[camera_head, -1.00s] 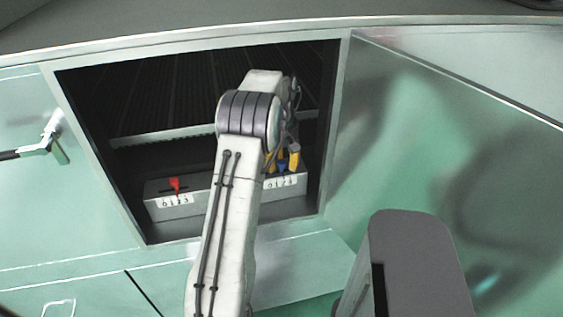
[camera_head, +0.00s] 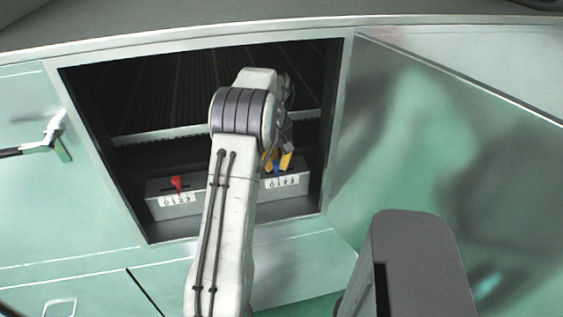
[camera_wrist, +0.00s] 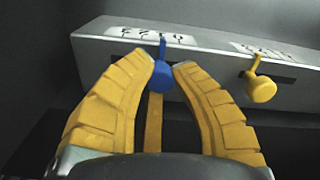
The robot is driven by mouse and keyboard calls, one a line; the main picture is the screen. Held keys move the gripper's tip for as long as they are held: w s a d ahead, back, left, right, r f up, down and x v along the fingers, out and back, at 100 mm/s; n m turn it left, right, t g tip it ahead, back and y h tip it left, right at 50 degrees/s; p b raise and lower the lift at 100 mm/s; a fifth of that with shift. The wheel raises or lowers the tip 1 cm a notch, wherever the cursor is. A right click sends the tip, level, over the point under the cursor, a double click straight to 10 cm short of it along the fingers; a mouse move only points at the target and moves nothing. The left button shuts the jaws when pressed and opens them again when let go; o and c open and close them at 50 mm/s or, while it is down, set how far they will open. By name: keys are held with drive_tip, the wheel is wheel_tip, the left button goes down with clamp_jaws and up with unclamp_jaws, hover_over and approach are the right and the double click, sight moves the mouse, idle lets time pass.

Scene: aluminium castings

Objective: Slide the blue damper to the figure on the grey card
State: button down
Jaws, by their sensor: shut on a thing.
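The blue damper (camera_wrist: 162,76) is a small knob with a pointer, on a pale box front with a printed number scale (camera_head: 282,183). In the head view my gripper (camera_head: 277,160) is inside the cabinet opening, partly behind my arm. The pointer stands near the middle of its scale, around the 1; the exact figure is hard to read. I see no grey card.
A yellow damper (camera_wrist: 260,88) with its own scale sits close beside my right finger in the wrist view. A red damper (camera_head: 177,183) is at the left end of the box. Cabinet walls frame the opening, and an open door (camera_head: 450,150) stands at the right.

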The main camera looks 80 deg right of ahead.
sight(277, 162)
drive_tip(key=c, duration=1)
unclamp_jaws()
drive_tip(key=shift+s+f, duration=0.1)
drive_tip(key=shift+s, duration=0.05)
drive_tip(key=shift+r, duration=3.75)
